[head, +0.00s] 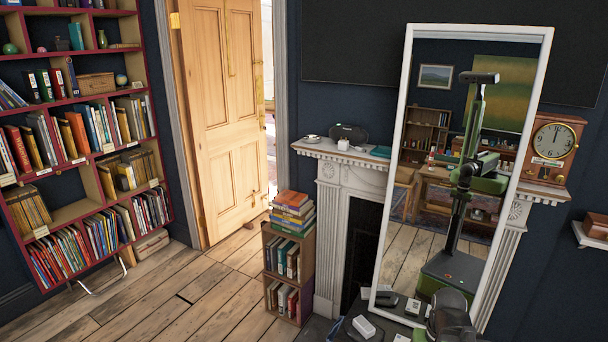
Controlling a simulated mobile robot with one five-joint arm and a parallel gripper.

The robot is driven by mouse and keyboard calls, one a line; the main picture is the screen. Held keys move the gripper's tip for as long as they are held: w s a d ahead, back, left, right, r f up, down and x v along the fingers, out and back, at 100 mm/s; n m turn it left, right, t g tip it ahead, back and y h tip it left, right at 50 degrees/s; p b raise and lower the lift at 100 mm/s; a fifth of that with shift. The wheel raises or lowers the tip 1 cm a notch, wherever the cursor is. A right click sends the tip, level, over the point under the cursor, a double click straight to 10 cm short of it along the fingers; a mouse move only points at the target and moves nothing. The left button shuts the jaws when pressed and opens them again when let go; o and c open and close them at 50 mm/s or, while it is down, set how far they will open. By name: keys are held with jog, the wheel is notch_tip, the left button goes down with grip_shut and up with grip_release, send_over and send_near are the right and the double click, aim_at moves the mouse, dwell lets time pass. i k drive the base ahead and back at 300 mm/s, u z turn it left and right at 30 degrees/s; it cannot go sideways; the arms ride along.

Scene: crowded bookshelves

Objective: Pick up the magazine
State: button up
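I cannot pick out a magazine for certain in the head view. Thin, colourful upright volumes (151,210) stand on the lowest row of the red bookshelf at the left, but I cannot tell whether any of them is a magazine. My gripper is not seen directly. The gripper in that reflection is too small to read.
A low wooden bookcase (270,254) with a book pile (292,213) on top stands beside the white fireplace (327,215). A wooden door (219,110) stands ajar. Small items, including a white box (364,327), lie at the bottom.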

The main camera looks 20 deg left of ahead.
aim_at(123, 127)
jog(key=u, duration=1.15)
jog(key=i, duration=1.55)
jog(key=u, duration=0.85)
jog(key=i, duration=2.6)
